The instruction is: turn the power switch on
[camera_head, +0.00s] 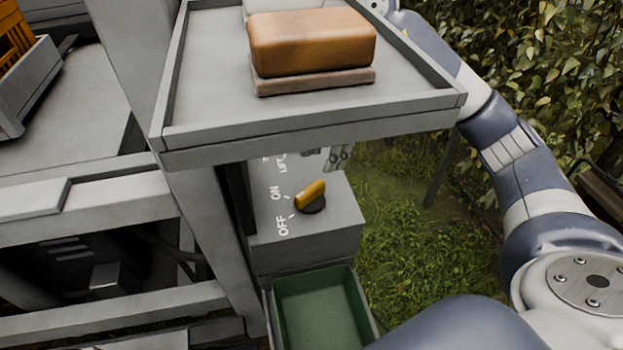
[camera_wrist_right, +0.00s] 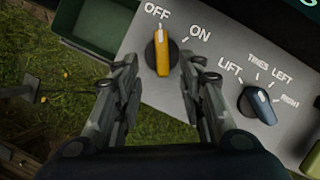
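The yellow power switch (camera_head: 311,194) is a rotary knob on a grey control box (camera_head: 335,228) marked OFF and ON. In the right wrist view the knob (camera_wrist_right: 162,55) points to OFF, with ON to its right. My right gripper (camera_wrist_right: 160,78) is open and empty there, its fingers spread to either side below the knob and apart from it. In the head view only a bit of the right gripper (camera_head: 338,158) shows under the tray edge, beyond the knob; the rest is hidden. My left gripper is in neither view.
A blue selector knob (camera_wrist_right: 258,104) marked LIFT, TINES, LEFT and RIGHT sits beside the switch. A grey tray (camera_head: 210,85) with a brown block (camera_head: 312,42) overhangs the box. A green bin (camera_head: 320,310) is below. Grass lies to the right.

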